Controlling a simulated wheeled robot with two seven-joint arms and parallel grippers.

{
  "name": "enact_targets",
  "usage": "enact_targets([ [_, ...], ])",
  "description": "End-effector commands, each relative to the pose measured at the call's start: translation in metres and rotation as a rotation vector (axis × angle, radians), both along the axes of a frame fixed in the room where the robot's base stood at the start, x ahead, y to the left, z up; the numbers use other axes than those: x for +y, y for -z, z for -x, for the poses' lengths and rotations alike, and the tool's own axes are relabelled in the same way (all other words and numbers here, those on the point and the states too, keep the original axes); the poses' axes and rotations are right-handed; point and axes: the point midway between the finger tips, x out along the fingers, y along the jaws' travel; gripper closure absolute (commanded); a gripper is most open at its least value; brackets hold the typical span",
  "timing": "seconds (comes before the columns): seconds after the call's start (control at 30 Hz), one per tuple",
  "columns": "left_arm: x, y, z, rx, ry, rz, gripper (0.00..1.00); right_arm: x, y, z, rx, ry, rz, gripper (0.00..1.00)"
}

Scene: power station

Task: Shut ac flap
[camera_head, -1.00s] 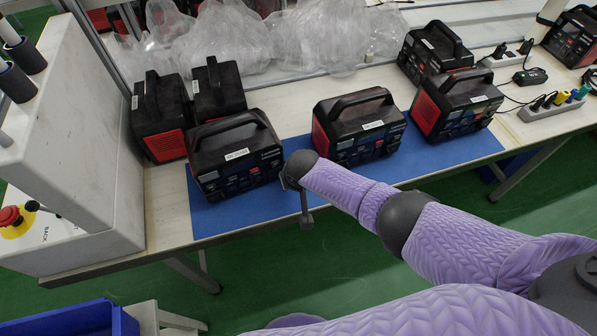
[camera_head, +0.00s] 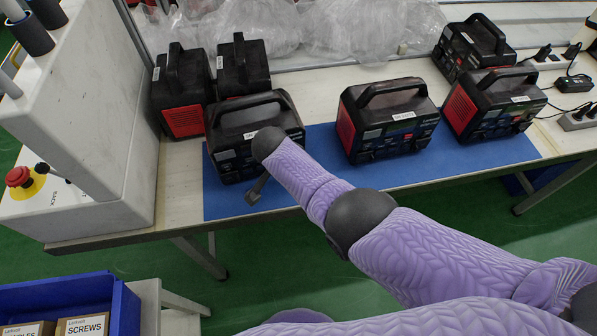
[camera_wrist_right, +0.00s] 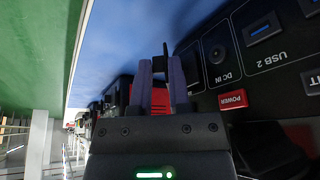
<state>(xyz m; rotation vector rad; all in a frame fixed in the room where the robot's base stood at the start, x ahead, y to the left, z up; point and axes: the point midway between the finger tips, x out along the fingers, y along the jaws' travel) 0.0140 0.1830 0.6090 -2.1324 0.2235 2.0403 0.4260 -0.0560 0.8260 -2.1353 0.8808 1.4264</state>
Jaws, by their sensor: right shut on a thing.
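The black power station (camera_head: 238,145) stands at the left end of the blue mat (camera_head: 330,185). My right arm reaches to its front face, and the arm's end covers part of that face. Only a small dark part of my right gripper (camera_head: 257,189) shows below it. In the right wrist view the gripper (camera_wrist_right: 162,62) has its two purple fingers close beside the front panel (camera_wrist_right: 250,62), marked DC IN, USB 2 and POWER. A thin dark piece, seemingly the ac flap (camera_wrist_right: 165,50), stands at the fingertips, and the gripper is shut on it. My left gripper is not in view.
Another power station (camera_head: 388,120) stands right of it on the mat, with more behind and further right. A white box-like machine (camera_head: 75,120) with a red button (camera_head: 18,177) borders the left. A blue crate (camera_head: 125,310) is low at front left.

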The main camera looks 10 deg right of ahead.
Motion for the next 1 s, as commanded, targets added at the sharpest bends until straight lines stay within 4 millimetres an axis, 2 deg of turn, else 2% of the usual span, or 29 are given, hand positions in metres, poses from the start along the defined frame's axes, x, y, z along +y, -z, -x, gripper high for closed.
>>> enact_targets([
  [0.23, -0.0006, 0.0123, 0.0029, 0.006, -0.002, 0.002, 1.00, 0.0028, 0.0014, -0.0031, 0.000, 0.087, 0.001, 1.00],
  [0.83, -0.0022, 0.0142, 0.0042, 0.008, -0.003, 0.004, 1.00, 0.0033, -0.0003, -0.0040, 0.000, 0.118, 0.003, 1.00],
  [0.87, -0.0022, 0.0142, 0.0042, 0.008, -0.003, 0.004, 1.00, 0.0033, -0.0003, -0.0040, 0.000, 0.118, 0.003, 0.72],
  [0.97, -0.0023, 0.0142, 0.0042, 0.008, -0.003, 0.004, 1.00, 0.0035, -0.0004, -0.0040, -0.001, 0.117, 0.002, 0.51],
  [1.0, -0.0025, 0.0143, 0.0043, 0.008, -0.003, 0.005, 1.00, 0.0036, -0.0003, -0.0039, 0.000, 0.117, 0.002, 0.47],
])
